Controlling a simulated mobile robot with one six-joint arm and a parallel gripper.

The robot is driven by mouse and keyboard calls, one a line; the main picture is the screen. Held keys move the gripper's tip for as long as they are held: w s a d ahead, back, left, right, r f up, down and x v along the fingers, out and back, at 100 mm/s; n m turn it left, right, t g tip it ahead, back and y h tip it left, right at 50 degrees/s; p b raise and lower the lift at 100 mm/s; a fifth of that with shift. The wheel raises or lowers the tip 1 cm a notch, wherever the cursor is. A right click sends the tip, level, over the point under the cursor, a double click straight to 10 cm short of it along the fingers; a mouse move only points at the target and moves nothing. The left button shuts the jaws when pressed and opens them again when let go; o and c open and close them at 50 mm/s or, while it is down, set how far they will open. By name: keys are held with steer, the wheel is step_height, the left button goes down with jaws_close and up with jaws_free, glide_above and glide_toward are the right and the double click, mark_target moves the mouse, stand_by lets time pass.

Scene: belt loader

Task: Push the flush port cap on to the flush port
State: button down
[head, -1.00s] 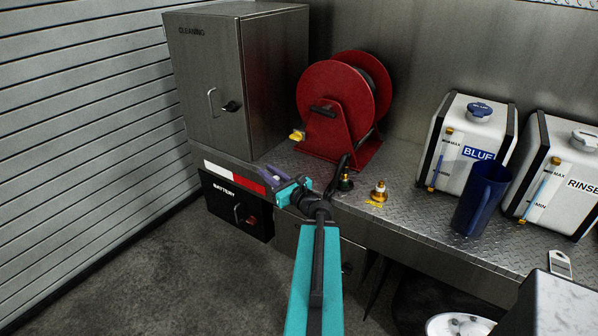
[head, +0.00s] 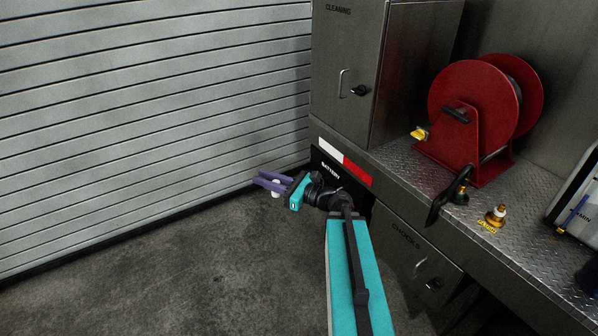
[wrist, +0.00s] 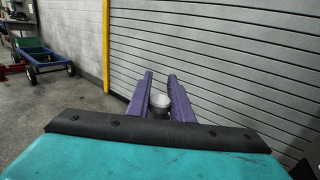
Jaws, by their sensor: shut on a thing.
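My gripper (head: 270,184) is out over the floor, left of the bench and in front of the shutter. Its purple fingers are shut on a small pale round cap (wrist: 158,101), which looks like the flush port cap. The cap also shows at the fingers in the head view (head: 276,190). A brass fitting (head: 496,213) with a yellow tag stands upright on the bench at right. It looks like the flush port, but its tag is too small to read surely. My gripper is well to the left of it and apart from it.
A red hose reel (head: 475,115) stands on the bench, with a dark-based fitting (head: 461,195) and a black hose handle in front. A steel CLEANING cabinet (head: 350,75) stands left of it. The ribbed shutter (head: 150,100) closes the left side. Open floor (head: 180,270) lies below.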

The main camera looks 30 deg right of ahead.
steer(key=a+f+n+g+y, duration=0.1)
steer(key=a+n+g+y, duration=0.3)
steer(key=a, duration=1.3)
steer(key=shift+s+g+y+b, duration=0.35)
steer(key=shift+g+y, duration=0.15)
steer(key=shift+y, duration=0.1)
